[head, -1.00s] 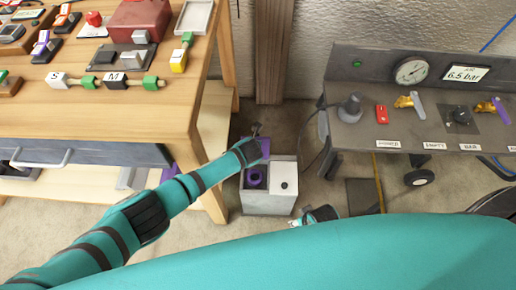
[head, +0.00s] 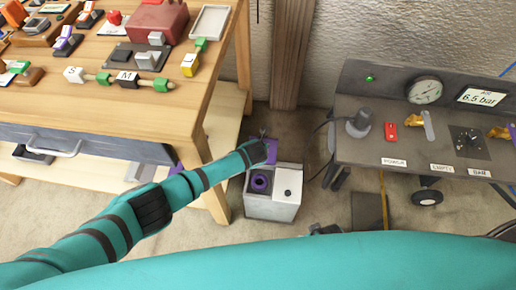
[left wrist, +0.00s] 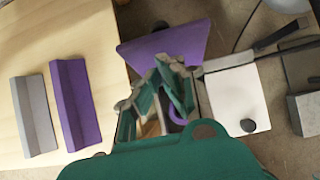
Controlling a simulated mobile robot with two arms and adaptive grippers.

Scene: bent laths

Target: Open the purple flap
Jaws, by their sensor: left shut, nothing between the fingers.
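A grey box (head: 270,208) stands on the floor beside the table. Its purple flap (head: 272,151) stands raised at the back edge, and the left compartment below is uncovered, with a purple ring (head: 260,183) inside. The flap also shows in the left wrist view (left wrist: 165,44). A white lid with a black knob (head: 289,188) covers the right compartment. My left gripper (head: 263,139) is shut and empty at the flap; in the left wrist view its fingers (left wrist: 174,66) overlap the flap's lower edge. Contact is unclear. Only a dark part of my right gripper (head: 325,229) shows.
The wooden table (head: 200,110) with a lower shelf is close left of the box. In the left wrist view a grey lath (left wrist: 35,115) and a purple lath (left wrist: 77,105) lie on wood. A grey bench (head: 365,150) with a gauge stands right; bare floor lies between.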

